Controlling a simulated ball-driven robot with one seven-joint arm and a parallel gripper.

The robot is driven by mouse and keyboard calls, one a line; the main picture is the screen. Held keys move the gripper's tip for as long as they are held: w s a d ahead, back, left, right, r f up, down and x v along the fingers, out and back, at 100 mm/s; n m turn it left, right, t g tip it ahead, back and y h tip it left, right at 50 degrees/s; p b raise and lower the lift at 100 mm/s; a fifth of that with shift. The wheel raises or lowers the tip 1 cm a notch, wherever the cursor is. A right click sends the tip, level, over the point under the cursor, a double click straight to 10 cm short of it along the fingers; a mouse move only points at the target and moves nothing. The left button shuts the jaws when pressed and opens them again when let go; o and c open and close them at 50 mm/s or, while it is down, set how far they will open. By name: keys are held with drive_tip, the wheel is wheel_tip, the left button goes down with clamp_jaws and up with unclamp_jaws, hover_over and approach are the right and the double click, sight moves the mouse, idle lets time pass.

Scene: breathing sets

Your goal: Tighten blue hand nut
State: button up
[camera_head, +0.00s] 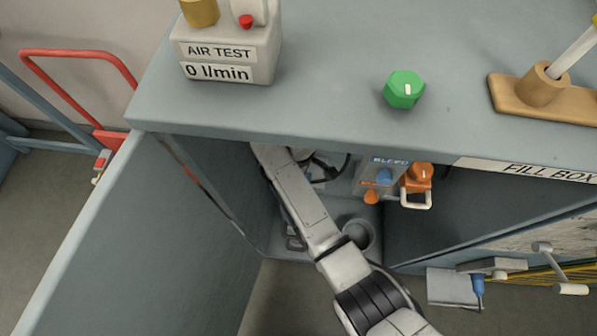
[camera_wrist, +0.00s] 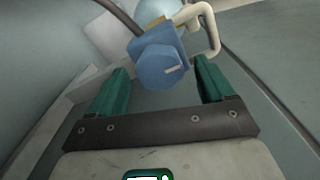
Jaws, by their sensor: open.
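The blue hand nut (camera_wrist: 162,68) shows in the wrist view as a faceted blue knob with a short pale mark on its face. It sits on a blue body in front of a pale rounded cylinder top (camera_wrist: 155,10). My gripper (camera_wrist: 160,65) is open, with one green finger on each side of the nut. A gap shows between the nut and each finger in the picture; I cannot tell whether the fingertips reach its depth. In the head view my arm runs into the cabinet, and I cannot make out the gripper or this nut there.
A cream bent handle (camera_wrist: 213,30) stands right of the nut, and a dark hose (camera_wrist: 118,16) runs at its left. In the head view, the cabinet top (camera_head: 330,80) overhangs my arm. A BLEED panel (camera_head: 384,163), an orange valve (camera_head: 419,175) and an open door (camera_head: 150,235) are nearby.

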wheel_tip(320, 180, up, 11)
idle(0.7)
drive_tip(key=shift+f, duration=0.2)
